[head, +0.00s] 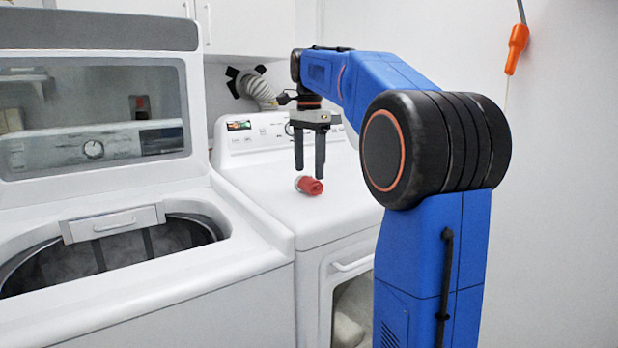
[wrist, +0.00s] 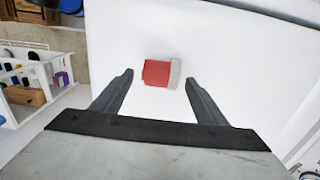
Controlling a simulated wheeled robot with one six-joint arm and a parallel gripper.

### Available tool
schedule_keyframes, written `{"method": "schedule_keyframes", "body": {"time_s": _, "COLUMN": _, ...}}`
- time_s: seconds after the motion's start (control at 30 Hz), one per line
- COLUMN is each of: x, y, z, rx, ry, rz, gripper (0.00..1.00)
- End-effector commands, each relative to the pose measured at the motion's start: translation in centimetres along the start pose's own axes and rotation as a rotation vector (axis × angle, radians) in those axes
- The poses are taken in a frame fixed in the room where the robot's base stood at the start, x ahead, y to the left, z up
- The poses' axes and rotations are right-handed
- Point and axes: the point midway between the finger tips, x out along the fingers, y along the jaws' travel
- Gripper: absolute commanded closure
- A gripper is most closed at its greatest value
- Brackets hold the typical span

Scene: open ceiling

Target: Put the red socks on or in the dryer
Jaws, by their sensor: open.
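The red socks (head: 312,186) are a small red roll with a pale grey-white end. They lie on the white top of the dryer (head: 285,205), the right-hand machine. In the wrist view, the socks (wrist: 158,73) lie just beyond and between the fingertips, with the pale end to the right. My gripper (head: 309,174) points down over the dryer top, with its fingers apart and empty. In the wrist view, my gripper's fingers (wrist: 159,76) are spread wide on either side. I cannot tell whether the fingertips touch the dryer top.
The washer (head: 240,285) stands at the left with its lid up and its drum open. The dryer's control panel (head: 250,130) rises behind the socks. An orange-handled tool (head: 516,45) hangs on the right wall. A white shelf unit (wrist: 30,95) shows at the left in the wrist view.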

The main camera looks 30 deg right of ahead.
Motion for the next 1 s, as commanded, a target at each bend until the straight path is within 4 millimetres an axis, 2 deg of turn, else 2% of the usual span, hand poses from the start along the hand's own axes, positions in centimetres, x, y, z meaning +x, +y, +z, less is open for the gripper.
{"method": "schedule_keyframes", "body": {"time_s": 0.2, "x": -4.2, "y": -0.1, "z": 0.0, "rx": 0.000, "ry": 0.000, "rz": -0.001, "gripper": 0.33}}
{"method": "schedule_keyframes", "body": {"time_s": 0.4, "x": -6.7, "y": -0.1, "z": 0.0, "rx": 0.000, "ry": 0.000, "rz": 0.000, "gripper": 0.33}}
{"method": "schedule_keyframes", "body": {"time_s": 0.6, "x": -7.5, "y": 0.0, "z": 0.0, "rx": 0.000, "ry": 0.000, "rz": 0.001, "gripper": 0.33}}
{"method": "schedule_keyframes", "body": {"time_s": 1.0, "x": -7.6, "y": 0.0, "z": 0.0, "rx": 0.000, "ry": 0.000, "rz": 0.001, "gripper": 0.33}}
